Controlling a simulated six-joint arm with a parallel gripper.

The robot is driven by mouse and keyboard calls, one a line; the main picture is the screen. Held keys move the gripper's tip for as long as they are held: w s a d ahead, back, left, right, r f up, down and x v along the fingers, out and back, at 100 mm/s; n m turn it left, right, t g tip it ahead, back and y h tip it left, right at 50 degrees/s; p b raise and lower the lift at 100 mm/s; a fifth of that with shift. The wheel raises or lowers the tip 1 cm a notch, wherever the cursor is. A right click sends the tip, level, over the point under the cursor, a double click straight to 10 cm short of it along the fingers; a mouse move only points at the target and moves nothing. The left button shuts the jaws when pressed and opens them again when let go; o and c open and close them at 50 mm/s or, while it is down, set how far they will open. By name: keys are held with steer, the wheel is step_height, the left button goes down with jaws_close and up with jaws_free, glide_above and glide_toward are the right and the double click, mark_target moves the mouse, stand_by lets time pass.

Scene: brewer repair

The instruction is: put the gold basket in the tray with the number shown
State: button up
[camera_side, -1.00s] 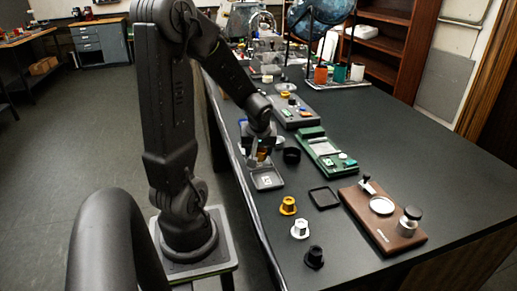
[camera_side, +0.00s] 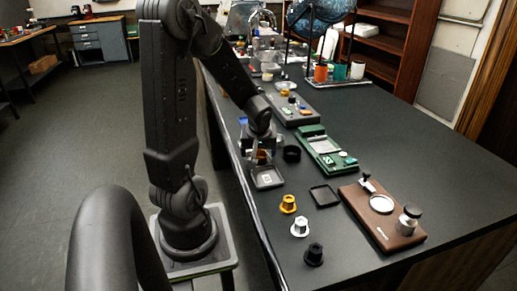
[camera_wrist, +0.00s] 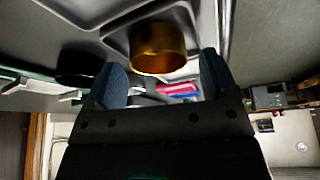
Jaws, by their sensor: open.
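My gripper (camera_side: 260,146) is open, low over the left part of the black table. The gold basket (camera_wrist: 158,48) is a short gold cylinder just beyond my two fingertips (camera_wrist: 162,80) in the wrist view, with a gap on either side. In the side view it is mostly hidden by my gripper, and only a bit of orange-gold (camera_side: 263,157) shows. A grey square tray (camera_side: 282,183) with a small pale mark on its floor lies just in front of it; the mark is too small to read.
A dark ring (camera_side: 292,154) stands right of my gripper. A dark square tray (camera_side: 324,196) lies empty. A gold capsule (camera_side: 288,204), a white one (camera_side: 300,227) and a black one (camera_side: 314,255) stand nearer. A green board (camera_side: 327,150) and a brown board (camera_side: 382,222) lie right.

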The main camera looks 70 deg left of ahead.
steer(key=shift+r, duration=0.6)
steer(key=v, duration=1.1)
steer(key=d+r+m+t+h, duration=0.2)
steer(key=d+m, duration=0.5)
steer(key=d, duration=0.4)
steer(key=s+d+r+m+t+h, duration=0.1)
steer(key=d+r+m+t+h, duration=0.1)
steer(key=d+m, duration=0.6)
steer(key=d, duration=0.3)
steer(key=shift+d, duration=0.4)
